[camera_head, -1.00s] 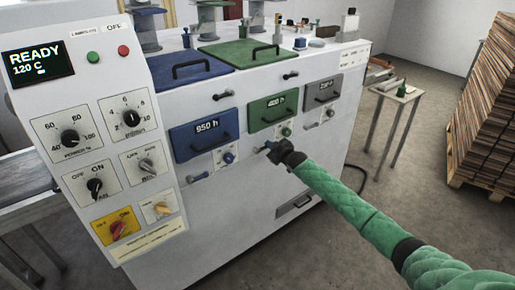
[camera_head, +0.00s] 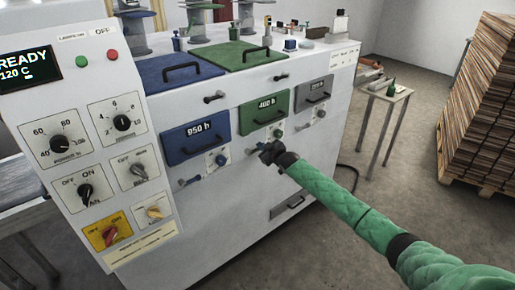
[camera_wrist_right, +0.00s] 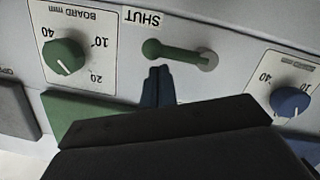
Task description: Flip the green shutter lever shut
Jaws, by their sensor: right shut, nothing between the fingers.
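The green shutter lever (camera_wrist_right: 175,52) shows in the right wrist view, where the picture is upside down. Its round knob end lies at the left, close to the SHUT label (camera_wrist_right: 143,18). Its grey pivot is at the right. In the head view, my right gripper (camera_head: 264,149) is in front of the lever below the green 400 h drawer (camera_head: 263,114) and hides most of it. My right gripper (camera_wrist_right: 160,70) is shut and empty, its tips just beside the lever near the knob end. I cannot tell whether they touch it. My left gripper is not in view.
A green dial (camera_wrist_right: 64,57) and a blue dial (camera_wrist_right: 290,101) flank the lever in the wrist view. A blue lever (camera_head: 190,181) sits further left on the machine front. A small table (camera_head: 388,95) and a board stack (camera_head: 490,100) stand to the right.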

